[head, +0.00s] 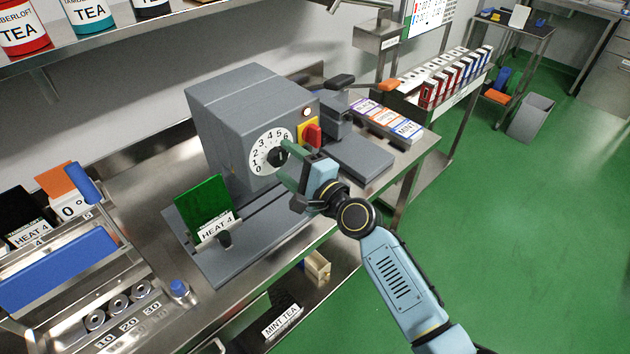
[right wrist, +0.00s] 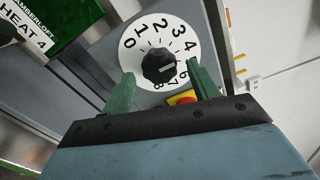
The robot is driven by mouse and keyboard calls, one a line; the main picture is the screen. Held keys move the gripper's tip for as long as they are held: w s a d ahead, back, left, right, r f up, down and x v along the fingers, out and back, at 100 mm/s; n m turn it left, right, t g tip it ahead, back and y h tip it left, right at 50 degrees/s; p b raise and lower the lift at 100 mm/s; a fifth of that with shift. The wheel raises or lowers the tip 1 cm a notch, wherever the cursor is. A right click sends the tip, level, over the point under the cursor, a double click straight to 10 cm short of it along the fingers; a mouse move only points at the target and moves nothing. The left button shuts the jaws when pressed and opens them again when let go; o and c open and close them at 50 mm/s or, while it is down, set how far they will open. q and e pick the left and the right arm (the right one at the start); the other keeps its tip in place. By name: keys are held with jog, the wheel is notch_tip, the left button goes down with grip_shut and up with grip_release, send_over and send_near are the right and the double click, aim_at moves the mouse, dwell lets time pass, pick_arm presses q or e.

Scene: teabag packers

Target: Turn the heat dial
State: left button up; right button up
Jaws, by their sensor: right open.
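The heat dial (head: 270,151) is a white disc with numbers and a dark round knob, on the front of a grey machine (head: 250,90). In the right wrist view the dial (right wrist: 135,58) faces me, and its black knob (right wrist: 156,64) has a light mark toward the right side, roughly by 5 or 6; I cannot tell exactly. My right gripper (head: 286,164) is open in front of the dial. Its green fingers (right wrist: 163,82) stand on either side of the knob, apart from it, partly covering the dial's edge. My left gripper is not in view.
A red switch (head: 312,135) on a yellow plate and a lit lamp sit beside the dial. A green packet (head: 207,203) with a HEAT 4 card (head: 215,229) stands on the machine's base. Tea tins line the shelf above. Open green floor lies right.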

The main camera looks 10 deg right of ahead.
jog(key=v, duration=1.1)
jog(key=shift+b, duration=0.4)
jog(key=shift+s+d, duration=0.1)
jog(key=s+d+f+n+g+h+b, duration=0.2)
jog(key=s+d+f, duration=0.15)
jog(key=f, duration=1.05)
jog(key=s+d+f+n+g+h+b, duration=0.2)
jog(key=s+f+n+h, duration=0.15)
jog(key=f, duration=1.05)
jog(key=s+d+f+n+g+h+b, duration=0.1)
jog(key=s+d+f+g+h+b, duration=0.2)
jog(key=f, duration=1.1)
jog(key=s+d+f+n+g+b, duration=0.1)
jog(key=s+d+f+n+g, duration=0.1)
jog(key=s+f, duration=0.5)
jog(key=s+d+f+n+g+h+b, duration=0.1)
jog(key=s+f, duration=0.6)
jog(key=s, duration=0.7)
jog(key=s+d+f+n+g+h+b, duration=0.1)
jog(key=s+d+f+n+g+b, duration=0.2)
jog(key=s, duration=0.8)
notch_tip(320, 180, down, 5)
jog(key=d+n, duration=0.2)
jog(key=n, duration=0.2)
jog(key=shift+s+d+g, duration=0.15)
jog(key=shift+s+g, duration=0.05)
jog(key=shift+g, duration=0.1)
